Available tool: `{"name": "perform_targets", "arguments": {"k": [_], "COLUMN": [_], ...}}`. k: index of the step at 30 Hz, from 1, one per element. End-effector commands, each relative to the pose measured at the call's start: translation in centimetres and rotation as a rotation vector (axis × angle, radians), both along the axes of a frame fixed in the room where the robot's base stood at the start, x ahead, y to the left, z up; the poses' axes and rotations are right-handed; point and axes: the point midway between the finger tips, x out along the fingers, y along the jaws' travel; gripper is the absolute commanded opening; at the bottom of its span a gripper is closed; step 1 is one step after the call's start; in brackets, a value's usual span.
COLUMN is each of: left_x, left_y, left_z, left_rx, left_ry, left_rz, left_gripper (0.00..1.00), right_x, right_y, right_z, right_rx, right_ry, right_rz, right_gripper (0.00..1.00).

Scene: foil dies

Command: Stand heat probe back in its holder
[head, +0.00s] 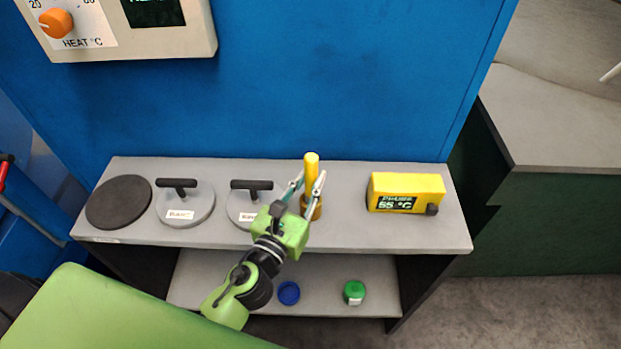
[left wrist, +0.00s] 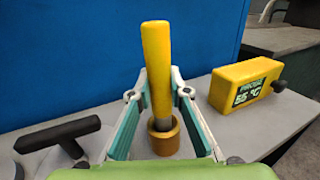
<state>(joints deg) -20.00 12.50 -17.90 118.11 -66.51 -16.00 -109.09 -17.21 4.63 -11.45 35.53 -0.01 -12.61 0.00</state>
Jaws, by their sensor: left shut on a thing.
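The heat probe, with a yellow handle (head: 311,166), stands upright in the head view. In the left wrist view its yellow handle (left wrist: 157,55) leads down to a grey lower part that meets the brown cup-like holder (left wrist: 164,136). The holder (head: 316,212) stands on the grey shelf, partly hidden behind my gripper in the head view. My left gripper (head: 308,188) is shut on the probe, its fingers on either side; it also shows in the left wrist view (left wrist: 160,95). How deep the probe sits in the holder I cannot tell. My right gripper is not in view.
A yellow display box (head: 405,188) reading 55 °C stands right of the holder. Two grey discs with black handles (head: 187,208) and a dark round plate (head: 118,202) lie left. Blue (head: 288,293) and green (head: 354,292) round items sit on the lower shelf. A blue wall rises behind.

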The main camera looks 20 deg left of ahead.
Motion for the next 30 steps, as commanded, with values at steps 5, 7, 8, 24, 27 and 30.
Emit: {"name": "perform_targets", "arguments": {"k": [5,7,8,24,27,30], "left_x": [0.0,0.0,0.0,0.0,0.0,-0.2], "left_y": [0.0,0.0,0.0,0.0,0.0,0.0], "left_z": [-0.5,-0.7,-0.8,-1.3,-1.4,-1.4], "left_rx": [0.0,0.0,0.0,0.0,0.0,-0.001], "left_ry": [-0.001,-0.001,-0.001,-0.001,0.001,0.001], "left_rz": [0.0,0.0,0.0,0.0,0.0,0.0], "left_gripper": [0.0,0.0,0.0,0.37,0.37,0.37], "right_x": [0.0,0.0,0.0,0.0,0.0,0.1], "right_y": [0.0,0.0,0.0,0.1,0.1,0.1], "right_z": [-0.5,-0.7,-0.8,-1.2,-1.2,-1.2], "right_rx": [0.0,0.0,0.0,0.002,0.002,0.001], "right_ry": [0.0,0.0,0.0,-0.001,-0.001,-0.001], "right_rz": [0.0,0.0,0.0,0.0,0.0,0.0], "right_gripper": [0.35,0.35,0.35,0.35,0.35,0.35]}}
